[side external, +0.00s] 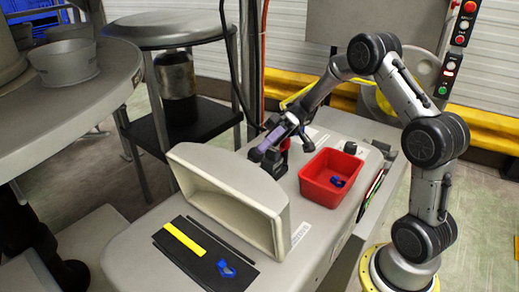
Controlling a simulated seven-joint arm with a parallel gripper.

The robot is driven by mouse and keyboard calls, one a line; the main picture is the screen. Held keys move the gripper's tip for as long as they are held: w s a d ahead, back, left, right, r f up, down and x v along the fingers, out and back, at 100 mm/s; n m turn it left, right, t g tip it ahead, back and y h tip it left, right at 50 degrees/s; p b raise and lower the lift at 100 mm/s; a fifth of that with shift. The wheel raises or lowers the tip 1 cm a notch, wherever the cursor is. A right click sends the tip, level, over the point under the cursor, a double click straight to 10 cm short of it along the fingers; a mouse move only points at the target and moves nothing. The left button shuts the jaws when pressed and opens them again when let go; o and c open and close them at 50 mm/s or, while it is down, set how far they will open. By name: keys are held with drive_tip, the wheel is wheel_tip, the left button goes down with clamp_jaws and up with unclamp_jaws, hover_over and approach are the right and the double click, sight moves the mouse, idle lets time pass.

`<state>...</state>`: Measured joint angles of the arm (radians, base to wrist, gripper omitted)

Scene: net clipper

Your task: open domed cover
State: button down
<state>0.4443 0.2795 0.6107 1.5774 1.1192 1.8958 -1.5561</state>
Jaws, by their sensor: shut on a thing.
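The domed cover (212,172) is a large beige shell on the grey work surface, left of the red bin. It stands tilted up, with its hollow side facing the front left. My gripper (264,160) is at the back right of the cover, close behind its upper edge. The gripper's dark fingers are shut on the cover there, but the exact contact is small and partly hidden behind the shell.
A red bin (318,192) with a small blue item (337,181) stands right of the cover. A black mat (178,258) with a yellow strip (184,238) and a blue item (226,268) lies in front. A round grey table (110,75) is at left.

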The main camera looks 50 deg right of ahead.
drive_tip(key=shift+c, duration=2.2)
unclamp_jaws()
drive_tip(key=d, duration=0.7)
drive_tip(key=shift+w+d, duration=0.25)
drive_tip(key=shift+w, duration=0.1)
